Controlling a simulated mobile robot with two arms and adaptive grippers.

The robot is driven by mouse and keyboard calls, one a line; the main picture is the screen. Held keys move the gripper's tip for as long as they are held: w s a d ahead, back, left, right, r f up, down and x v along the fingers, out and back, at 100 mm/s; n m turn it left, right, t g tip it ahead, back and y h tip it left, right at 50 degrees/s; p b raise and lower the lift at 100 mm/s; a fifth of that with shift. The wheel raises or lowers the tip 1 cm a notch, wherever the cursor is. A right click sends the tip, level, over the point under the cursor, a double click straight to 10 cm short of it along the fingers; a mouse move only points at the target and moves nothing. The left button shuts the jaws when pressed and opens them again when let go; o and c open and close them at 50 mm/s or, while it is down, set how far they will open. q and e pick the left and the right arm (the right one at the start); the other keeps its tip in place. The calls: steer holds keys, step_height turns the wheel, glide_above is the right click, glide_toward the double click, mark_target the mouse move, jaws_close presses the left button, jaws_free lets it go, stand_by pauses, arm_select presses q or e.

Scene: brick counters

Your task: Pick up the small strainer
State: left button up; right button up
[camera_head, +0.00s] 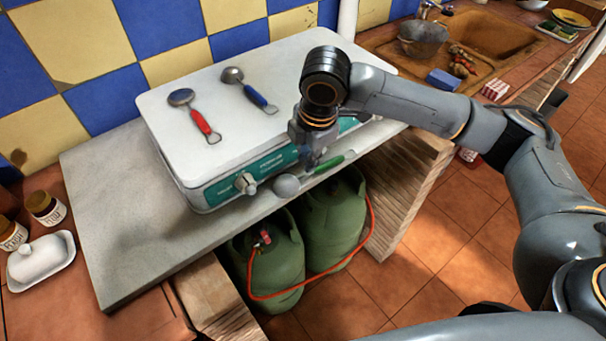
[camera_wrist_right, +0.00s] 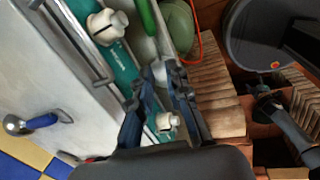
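Three spoon-shaped utensils with round grey heads are in the head view; I cannot tell for sure which is the small strainer. One with a green handle (camera_head: 329,164) lies on the strip of counter in front of the stove. One with a red handle (camera_head: 200,122) and one with a blue handle (camera_head: 260,99) lie on the stove's white top. My right gripper (camera_head: 308,157) is just above the green handle, near the stove front. In the wrist view its fingers (camera_wrist_right: 162,105) are apart with nothing held; the green handle (camera_wrist_right: 147,16) shows beyond them. My left gripper is out of view.
The stove (camera_head: 225,155) with protruding knobs (camera_head: 245,183) stands close behind the green-handled utensil. Green gas bottles (camera_head: 272,262) with a red hose stand below the counter edge. A butter dish (camera_head: 40,258) and jars are at left. The grey counter (camera_head: 125,215) left of the stove is clear.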

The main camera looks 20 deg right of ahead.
mark_target(303, 175)
steer(key=f, duration=0.2)
steer(key=w+f, duration=0.1)
steer(key=f, duration=0.3)
steer(key=shift+w+a+f+p, duration=0.15)
steer(key=shift+w+p, duration=0.15)
steer(key=shift+p, duration=0.1)
jaws_close()
